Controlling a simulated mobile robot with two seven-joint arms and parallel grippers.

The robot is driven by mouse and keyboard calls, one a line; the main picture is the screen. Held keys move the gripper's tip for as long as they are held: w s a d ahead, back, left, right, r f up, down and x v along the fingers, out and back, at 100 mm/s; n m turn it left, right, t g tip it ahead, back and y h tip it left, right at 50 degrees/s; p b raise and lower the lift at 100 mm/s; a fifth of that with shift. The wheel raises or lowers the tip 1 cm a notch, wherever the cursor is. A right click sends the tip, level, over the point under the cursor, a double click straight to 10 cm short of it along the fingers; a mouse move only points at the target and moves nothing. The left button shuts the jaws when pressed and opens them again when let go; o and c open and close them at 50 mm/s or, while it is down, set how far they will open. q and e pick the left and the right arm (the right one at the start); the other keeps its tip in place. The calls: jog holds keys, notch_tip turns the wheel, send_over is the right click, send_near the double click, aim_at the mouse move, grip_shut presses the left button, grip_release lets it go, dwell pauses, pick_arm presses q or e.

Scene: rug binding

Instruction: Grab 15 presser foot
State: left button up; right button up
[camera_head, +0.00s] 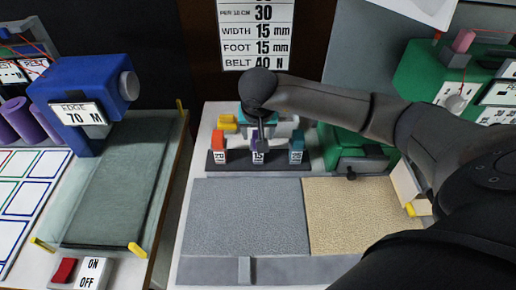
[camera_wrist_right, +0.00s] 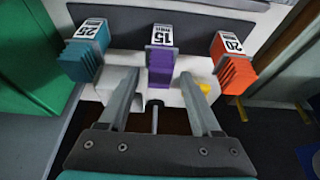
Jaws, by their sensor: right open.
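The purple 15 presser foot (camera_head: 259,155) stands in the middle of a dark rack (camera_head: 240,168). An orange 20 foot (camera_head: 219,145) is on its left and a teal 25 foot (camera_head: 297,148) on its right. In the right wrist view the purple foot (camera_wrist_right: 160,68) appears between the two fingers of my right gripper (camera_wrist_right: 159,78), which is open and empty. In the head view my right gripper (camera_head: 258,135) is over the rack behind the purple foot, partly hidden by its own arm. I cannot tell whether the fingers touch the foot. My left gripper is out of view.
Grey (camera_head: 245,215) and beige (camera_head: 350,210) rug pieces lie in front of the rack. A green machine (camera_head: 358,150) stands right of it. A blue machine (camera_head: 85,90) and ON/OFF switch box (camera_head: 80,273) are at left. A wall card (camera_head: 255,35) reads FOOT 15 mm.

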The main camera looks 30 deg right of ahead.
jog(key=shift+c, duration=0.2)
grip_shut()
dwell(0.3)
jog(key=shift+r, duration=0.1)
dwell(0.7)
